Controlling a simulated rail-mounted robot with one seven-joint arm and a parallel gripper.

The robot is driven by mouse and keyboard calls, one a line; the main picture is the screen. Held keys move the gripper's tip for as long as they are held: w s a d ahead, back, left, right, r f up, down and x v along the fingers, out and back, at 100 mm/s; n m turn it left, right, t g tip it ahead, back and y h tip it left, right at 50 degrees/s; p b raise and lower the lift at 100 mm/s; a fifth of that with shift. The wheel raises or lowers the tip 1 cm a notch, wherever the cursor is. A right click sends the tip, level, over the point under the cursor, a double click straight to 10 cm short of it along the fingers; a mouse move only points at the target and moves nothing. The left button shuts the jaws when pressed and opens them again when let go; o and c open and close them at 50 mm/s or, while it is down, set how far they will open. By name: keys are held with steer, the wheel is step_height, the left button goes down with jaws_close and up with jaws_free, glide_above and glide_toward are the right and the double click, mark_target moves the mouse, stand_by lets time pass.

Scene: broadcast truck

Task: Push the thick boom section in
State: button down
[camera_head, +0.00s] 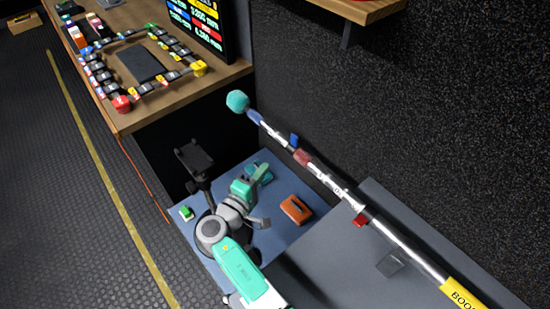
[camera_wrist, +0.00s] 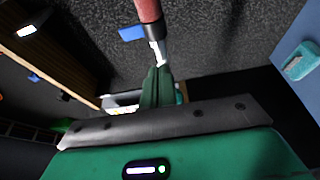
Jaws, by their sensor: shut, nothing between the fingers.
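The boom is a long silver pole lying slanted along the dark wall in the head view. Its thick section (camera_head: 405,247) runs up-left from a yellow label (camera_head: 462,294) and carries a red lever (camera_head: 360,220). Further along are a red collar (camera_head: 302,157), a blue lever (camera_head: 294,140), a blue collar (camera_head: 254,117) and a teal ball end (camera_head: 237,101). My gripper (camera_head: 264,168) is shut and empty, left of and below the pole in the picture. In the wrist view, the red collar (camera_wrist: 148,10) and pole appear just beyond the shut fingertips (camera_wrist: 157,75); I cannot tell the gap.
A blue surface (camera_head: 290,236) below holds an orange-brown object (camera_head: 296,208) and a small green-white block (camera_head: 186,213). A grey box top (camera_head: 340,262) lies under the thick section. A wooden desk (camera_head: 150,112) with devices and a screen stands upper left.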

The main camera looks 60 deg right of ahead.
mark_target(304, 159)
steer(key=s+d, duration=0.4)
steer(key=d, duration=0.4)
steer(key=shift+b, duration=0.45)
